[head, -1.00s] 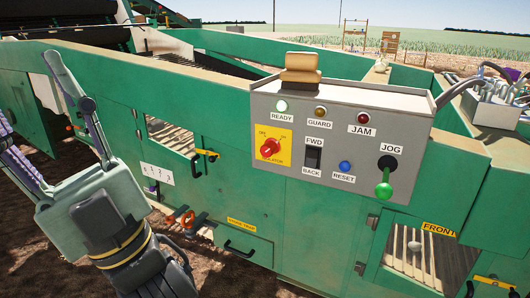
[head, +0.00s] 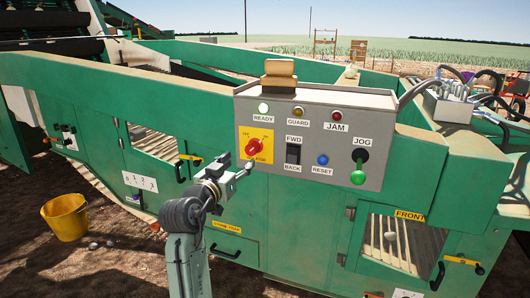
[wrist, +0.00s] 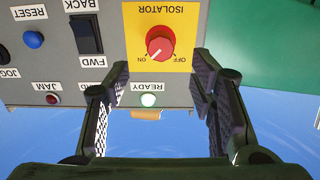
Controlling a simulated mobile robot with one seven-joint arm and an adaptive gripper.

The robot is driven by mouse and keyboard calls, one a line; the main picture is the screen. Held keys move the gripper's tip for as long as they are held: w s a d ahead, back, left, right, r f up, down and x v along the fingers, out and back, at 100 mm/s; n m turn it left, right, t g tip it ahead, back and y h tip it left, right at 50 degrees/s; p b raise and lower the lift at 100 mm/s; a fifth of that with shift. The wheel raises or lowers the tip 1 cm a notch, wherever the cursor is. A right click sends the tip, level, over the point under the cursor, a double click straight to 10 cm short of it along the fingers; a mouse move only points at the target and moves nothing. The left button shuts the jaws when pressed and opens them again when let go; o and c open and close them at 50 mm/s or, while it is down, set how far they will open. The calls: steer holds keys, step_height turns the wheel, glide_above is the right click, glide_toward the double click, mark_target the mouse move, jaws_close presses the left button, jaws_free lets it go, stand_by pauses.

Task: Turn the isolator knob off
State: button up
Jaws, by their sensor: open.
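The red isolator knob (head: 255,147) sits on a yellow plate (head: 243,150) at the left of the grey control box. In the wrist view, which is upside down, the knob (wrist: 160,43) shows whole, and its white mark points toward the ON label. My gripper (head: 245,169) is just below and left of the knob in the head view, overlapping the plate's lower edge. In the wrist view my open gripper (wrist: 161,68) has one finger on each side of the knob's line, empty and apart from the knob.
The grey box (head: 225,108) also carries a lit READY lamp (head: 263,107), a black FWD/BACK switch (head: 293,153), a blue RESET button (head: 323,160) and a green JOG lever (head: 358,177). A yellow bucket (head: 65,218) stands on the soil at left.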

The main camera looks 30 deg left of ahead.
mark_target(250, 151)
steer(key=p+x, duration=0.2)
steer(key=x, duration=0.8)
steer(key=shift+w+a, duration=0.2)
steer(key=shift+c, duration=0.6)
steer(key=c, duration=1)
